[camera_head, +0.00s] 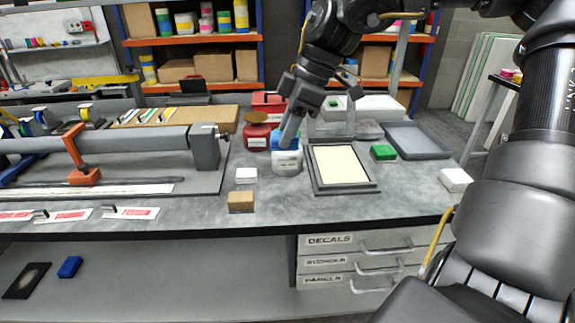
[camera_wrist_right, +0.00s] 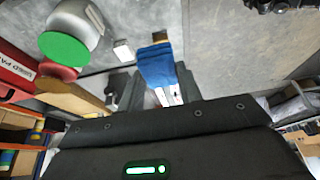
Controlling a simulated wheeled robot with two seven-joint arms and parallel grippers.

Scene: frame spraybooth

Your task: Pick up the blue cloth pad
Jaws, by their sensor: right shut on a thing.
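The blue cloth pad (camera_wrist_right: 155,66) is between the fingers of my right gripper (camera_wrist_right: 150,92) in the wrist view. In the head view my right gripper (camera_head: 289,132) points down over the bench and is shut on the pad, whose blue (camera_head: 278,140) shows at the fingertips. From the head, the pad overlaps a white tub (camera_head: 287,162); I cannot tell the gap between them. The wrist view shows a round tub with a green top (camera_wrist_right: 65,49) to the left of the pad, apart from it. My left gripper is not in view.
A red can (camera_head: 257,136) stands left of the gripper. A framed cream panel (camera_head: 340,165), a green block (camera_head: 383,152) and a grey tray (camera_head: 415,140) lie to the right. White (camera_head: 246,175) and brown (camera_head: 241,202) blocks sit in front. A long grey tube fixture (camera_head: 100,140) fills the left.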

